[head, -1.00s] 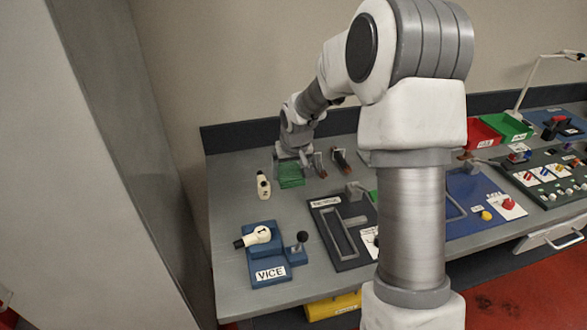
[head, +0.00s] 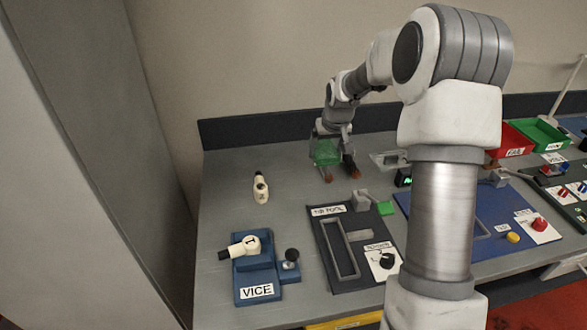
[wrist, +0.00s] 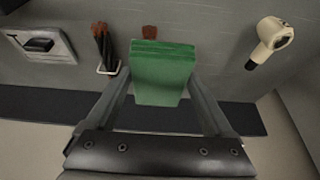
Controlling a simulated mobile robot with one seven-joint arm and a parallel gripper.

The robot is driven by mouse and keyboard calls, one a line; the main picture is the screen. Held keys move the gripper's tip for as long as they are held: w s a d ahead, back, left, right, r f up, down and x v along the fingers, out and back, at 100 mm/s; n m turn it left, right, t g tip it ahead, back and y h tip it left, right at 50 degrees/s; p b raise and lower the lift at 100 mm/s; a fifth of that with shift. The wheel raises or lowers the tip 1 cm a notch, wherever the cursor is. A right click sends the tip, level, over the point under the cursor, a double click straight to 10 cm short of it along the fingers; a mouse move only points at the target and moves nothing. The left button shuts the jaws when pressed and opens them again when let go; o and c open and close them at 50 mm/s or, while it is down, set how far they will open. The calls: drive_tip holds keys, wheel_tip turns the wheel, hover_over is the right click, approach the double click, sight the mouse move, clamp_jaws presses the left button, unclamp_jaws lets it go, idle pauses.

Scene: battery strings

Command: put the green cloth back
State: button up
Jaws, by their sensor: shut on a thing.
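The green cloth (head: 326,152) looks like a thick folded block. My gripper (head: 330,143) is shut on it above the back part of the grey bench. In the wrist view the cloth (wrist: 163,70) sits between my two fingers (wrist: 163,88), with its far end reaching past them. The bench shows around it, and the cloth looks raised off the surface. Its underside is hidden.
Dark red-tipped tools (head: 349,168) stand close by the cloth. A cream tool (head: 260,187) is to the left. In front are a blue vice (head: 257,287) holding another cream piece and a dark slotted panel (head: 335,285). Red (head: 517,140) and green (head: 545,135) bins stand right.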

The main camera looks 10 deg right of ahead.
hover_over(291, 172)
drive_tip(key=s, duration=0.2)
drive_tip(key=f, duration=0.6)
drive_tip(key=shift+w+f, duration=0.2)
drive_tip(key=shift+w, duration=0.05)
drive_tip(key=shift+f+p, duration=0.35)
drive_tip(key=shift+f, duration=1.65)
drive_tip(key=shift+f, duration=0.1)
drive_tip(key=shift+f, duration=0.15)
drive_tip(key=o, duration=0.9)
